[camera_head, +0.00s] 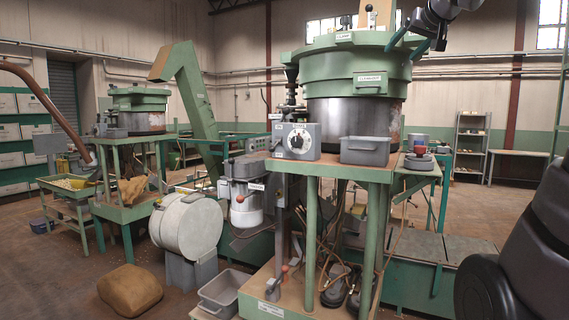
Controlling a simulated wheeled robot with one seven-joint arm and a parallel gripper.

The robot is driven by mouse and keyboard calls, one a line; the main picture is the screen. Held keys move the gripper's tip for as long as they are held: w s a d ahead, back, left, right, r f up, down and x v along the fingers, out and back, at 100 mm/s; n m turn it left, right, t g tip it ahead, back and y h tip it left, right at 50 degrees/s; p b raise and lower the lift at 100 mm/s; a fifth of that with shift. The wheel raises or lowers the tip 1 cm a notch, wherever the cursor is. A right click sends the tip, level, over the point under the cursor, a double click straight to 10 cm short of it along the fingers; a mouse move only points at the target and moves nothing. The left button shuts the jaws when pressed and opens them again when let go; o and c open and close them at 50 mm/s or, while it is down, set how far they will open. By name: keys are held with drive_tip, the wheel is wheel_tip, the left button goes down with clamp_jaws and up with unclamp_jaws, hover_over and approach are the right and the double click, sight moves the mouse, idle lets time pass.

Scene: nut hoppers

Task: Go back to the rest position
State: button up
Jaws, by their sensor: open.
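My gripper (408,42) is at the top right of the head view, in front of the upper rim of the large green hopper (340,65). Its two dark teal fingers are spread apart, and I see nothing between them. The wrist above it runs out of the top of the picture. I cannot tell whether a finger touches the hopper rim. The hopper has a dark metal lower drum (350,117) and stands on a green-legged table (372,172).
A grey bin (366,151) and a dial box (297,141) sit at the table's front. A white drum (187,226), a brown sack (130,290) and a grey crate (224,292) stand at lower left. A shelf (471,140) stands at the back right. Open floor shows right of centre.

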drive_tip(key=s+a+f+m+g, duration=0.1)
drive_tip(key=s+a+f+g, duration=0.2)
drive_tip(key=s+f, duration=0.8)
drive_tip(key=s+a+f+m+g, duration=0.1)
drive_tip(key=s+a+f+g, duration=0.3)
drive_tip(key=s+f, duration=0.7)
wheel_tip(320, 180, down, 4)
drive_tip(key=shift+a+r+y, duration=0.2)
drive_tip(key=shift+a+y, duration=0.1)
